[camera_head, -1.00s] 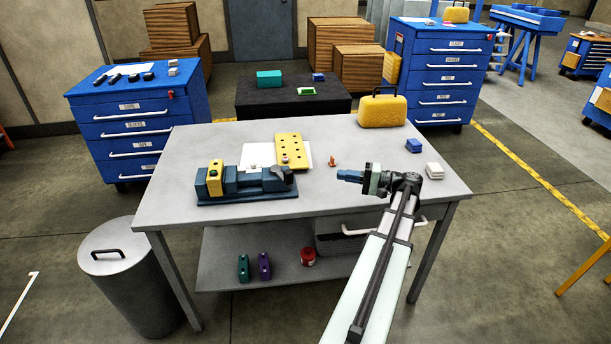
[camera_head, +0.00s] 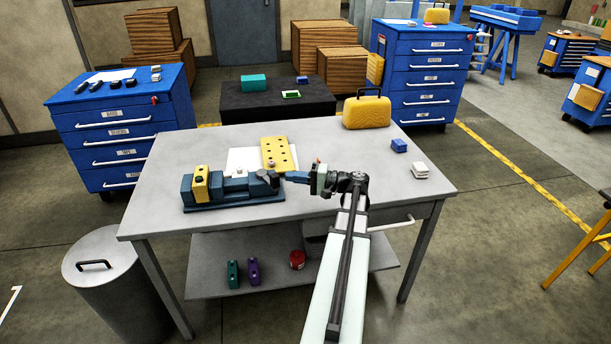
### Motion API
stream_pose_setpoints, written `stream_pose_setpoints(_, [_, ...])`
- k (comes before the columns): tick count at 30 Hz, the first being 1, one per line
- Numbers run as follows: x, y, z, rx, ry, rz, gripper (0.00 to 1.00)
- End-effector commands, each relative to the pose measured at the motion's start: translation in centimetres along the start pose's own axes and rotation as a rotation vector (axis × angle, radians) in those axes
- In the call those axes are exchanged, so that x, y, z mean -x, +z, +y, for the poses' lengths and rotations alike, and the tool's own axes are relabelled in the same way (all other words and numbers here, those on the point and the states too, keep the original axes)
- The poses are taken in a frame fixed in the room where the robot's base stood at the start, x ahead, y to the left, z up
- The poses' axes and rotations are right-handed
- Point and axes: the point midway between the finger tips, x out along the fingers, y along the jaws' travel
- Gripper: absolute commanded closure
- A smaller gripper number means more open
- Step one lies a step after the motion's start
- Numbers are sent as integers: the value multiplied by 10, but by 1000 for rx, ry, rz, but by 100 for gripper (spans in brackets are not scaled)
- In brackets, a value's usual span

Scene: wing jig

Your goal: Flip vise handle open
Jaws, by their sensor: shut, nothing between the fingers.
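The blue vise (camera_head: 232,201) lies along the left part of the grey workbench. A yellow block (camera_head: 201,184) sits at its left end. The dark vise handle (camera_head: 267,177) is at the vise's right end; its exact pose is too small to tell. My gripper (camera_head: 286,177) comes in from the right, its blue fingers shut and empty. The fingertips are right beside the handle; I cannot tell whether they touch it.
A yellow plate with holes (camera_head: 279,154) and a white sheet (camera_head: 242,160) lie behind the vise. A yellow case (camera_head: 366,112), a blue block (camera_head: 399,145) and a white stack (camera_head: 420,171) are on the right. The bench front (camera_head: 250,221) is clear.

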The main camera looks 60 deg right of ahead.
Motion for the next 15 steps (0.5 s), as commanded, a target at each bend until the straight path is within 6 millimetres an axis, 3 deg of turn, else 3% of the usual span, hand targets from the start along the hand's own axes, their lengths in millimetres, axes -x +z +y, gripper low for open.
stream_pose_setpoints(15, [-9, 9, 0, 0, 0, 1, 100])
